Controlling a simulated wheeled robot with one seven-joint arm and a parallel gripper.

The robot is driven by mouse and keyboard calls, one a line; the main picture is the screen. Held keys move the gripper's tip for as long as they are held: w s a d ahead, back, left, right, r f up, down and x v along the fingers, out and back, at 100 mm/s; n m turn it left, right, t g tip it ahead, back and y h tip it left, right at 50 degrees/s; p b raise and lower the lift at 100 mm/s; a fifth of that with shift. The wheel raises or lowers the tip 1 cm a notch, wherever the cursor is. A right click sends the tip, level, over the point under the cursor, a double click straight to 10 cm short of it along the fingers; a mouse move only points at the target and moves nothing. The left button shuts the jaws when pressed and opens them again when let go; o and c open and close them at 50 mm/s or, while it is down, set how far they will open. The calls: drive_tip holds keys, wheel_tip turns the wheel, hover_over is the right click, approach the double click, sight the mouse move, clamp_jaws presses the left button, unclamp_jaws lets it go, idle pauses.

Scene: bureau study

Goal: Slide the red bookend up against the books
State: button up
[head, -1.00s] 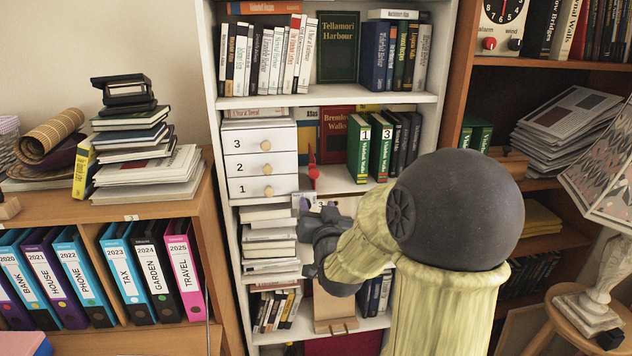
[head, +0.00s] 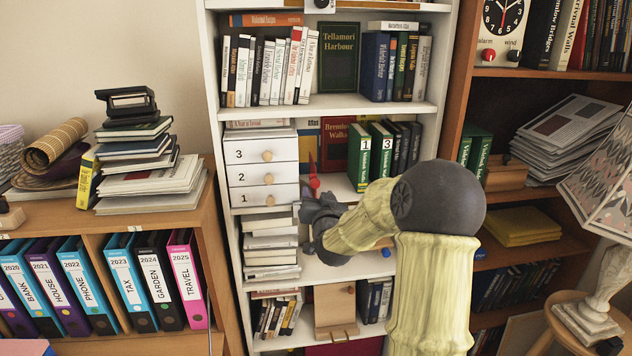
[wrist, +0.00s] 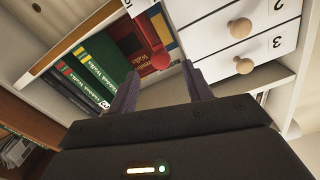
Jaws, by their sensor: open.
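The red bookend (head: 314,182) stands on the middle shelf, between the small white drawer unit and the green books. It shows as a thin red upright with a rounded red part low at its front. In the wrist view that rounded red part (wrist: 161,61) lies ahead of my fingers. The green books (head: 360,155), marked 1 and 3, stand right of it with a gap between; they also show in the wrist view (wrist: 104,62). My gripper (wrist: 161,88) is open, its fingers apart either side of the bookend's line. In the head view my gripper (head: 312,208) is just below and in front of it.
The white drawer unit (head: 262,170) with wooden knobs stands close left of the bookend. A red book (head: 337,135) stands at the back of the shelf. The shelf above (head: 330,108) is overhead, and stacked books (head: 270,245) lie below left.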

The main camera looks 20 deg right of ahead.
sight(315, 186)
drive_tip(key=p+x, duration=0.1)
drive_tip(key=x, duration=0.6)
drive_tip(key=shift+w, duration=0.15)
drive_tip(key=shift+w, duration=0.1)
drive_tip(key=shift+c, duration=0.2)
